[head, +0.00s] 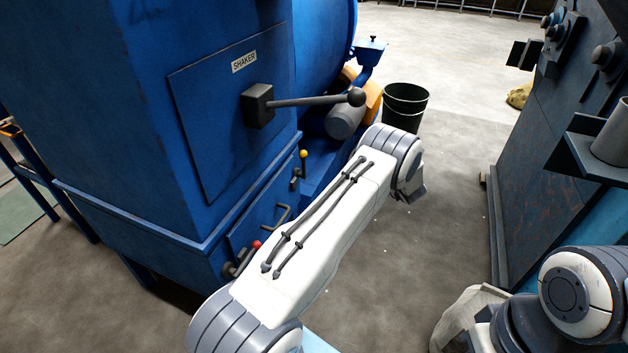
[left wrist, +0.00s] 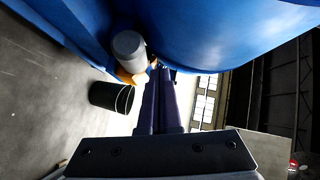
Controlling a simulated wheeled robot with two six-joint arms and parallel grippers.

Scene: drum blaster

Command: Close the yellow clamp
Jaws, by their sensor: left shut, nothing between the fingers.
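The yellow clamp shows in the head view as a short dark lever with a yellow ball knob (head: 303,154), on the blue machine (head: 235,110) below the shaker panel. Its exact lever position is hard to tell at this size. My left arm crosses the middle of the head view to the right of the clamp, and its gripper is hidden there. In the left wrist view my left gripper (left wrist: 162,75) is shut and empty, its two long fingers together beneath the curved blue drum (left wrist: 220,30). My right arm is at the lower right; its gripper is not visible.
A red-knobbed lever (head: 256,245) sits lower on the machine. A long shaker lever (head: 310,101) sticks out above the yellow knob. A dark bin (head: 405,104) stands behind my left arm and shows in the left wrist view (left wrist: 111,97). A dark cabinet (head: 555,150) bounds the right.

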